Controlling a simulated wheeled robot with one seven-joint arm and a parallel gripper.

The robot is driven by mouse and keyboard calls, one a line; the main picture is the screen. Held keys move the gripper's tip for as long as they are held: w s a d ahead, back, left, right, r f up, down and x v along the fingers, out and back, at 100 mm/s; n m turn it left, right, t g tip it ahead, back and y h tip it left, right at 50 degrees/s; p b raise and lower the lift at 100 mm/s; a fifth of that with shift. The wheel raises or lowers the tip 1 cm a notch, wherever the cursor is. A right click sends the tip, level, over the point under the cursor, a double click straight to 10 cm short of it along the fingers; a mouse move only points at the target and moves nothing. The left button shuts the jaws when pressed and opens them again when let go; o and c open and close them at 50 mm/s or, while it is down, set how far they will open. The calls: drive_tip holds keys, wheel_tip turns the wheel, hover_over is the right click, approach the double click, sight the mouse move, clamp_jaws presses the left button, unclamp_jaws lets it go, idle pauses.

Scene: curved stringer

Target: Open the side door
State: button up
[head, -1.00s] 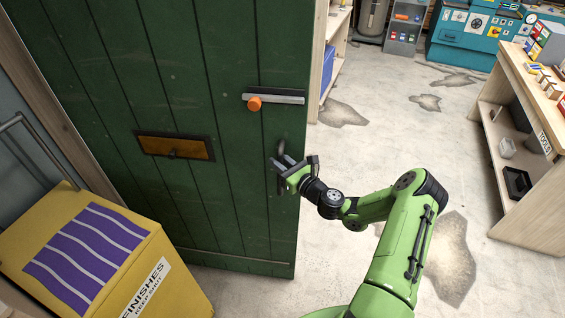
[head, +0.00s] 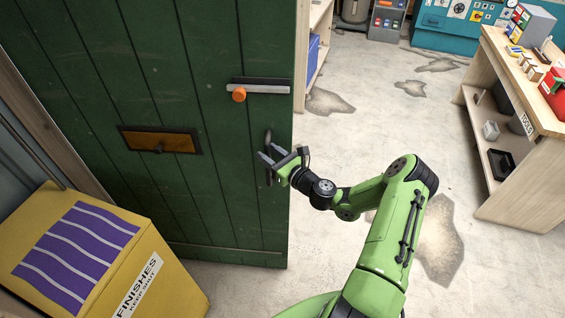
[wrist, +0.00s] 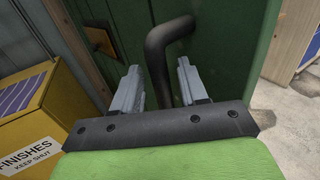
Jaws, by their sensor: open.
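The green plank side door (head: 215,190) fills the left half of the head view, with its free edge at the right and open floor beyond it. A dark bent bar handle (wrist: 156,55) stands out from the door; it also shows in the head view (head: 268,137), partly hidden by my fingers. My gripper (head: 266,159) is open at the handle. In the wrist view, the handle's upright part runs between the two grey fingers (wrist: 159,75), with gaps visible. A grey bar latch with an orange knob (head: 239,95) sits above the handle.
A brass plate (head: 160,141) is on the door. A yellow finishes bin (head: 165,275) stands close at the lower left. A wooden workbench (head: 515,185) stands at the right, shelves (head: 317,45) behind the door edge. The floor between is clear.

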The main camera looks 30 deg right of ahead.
drive_tip(key=b+v, duration=0.1)
drive_tip(key=v, duration=1.3)
drive_tip(key=shift+s+d, duration=0.15)
drive_tip(key=shift+s, duration=0.1)
drive_tip(key=s+a+r+n+g+y, duration=0.2)
drive_tip(key=s+a+n+g+y, duration=0.15)
drive_tip(key=a+n+g, duration=1.3)
drive_tip(key=s+d+r+n+t+h, duration=0.1)
drive_tip(key=s+r+n+t+h, duration=0.4)
drive_tip(key=s+r+n, duration=1)
drive_tip(key=s+n+h, duration=0.1)
drive_tip(key=s+h, duration=0.1)
drive_tip(key=h, duration=0.1)
drive_tip(key=shift+s+d+h, duration=0.2)
drive_tip(key=shift+d+h, duration=0.15)
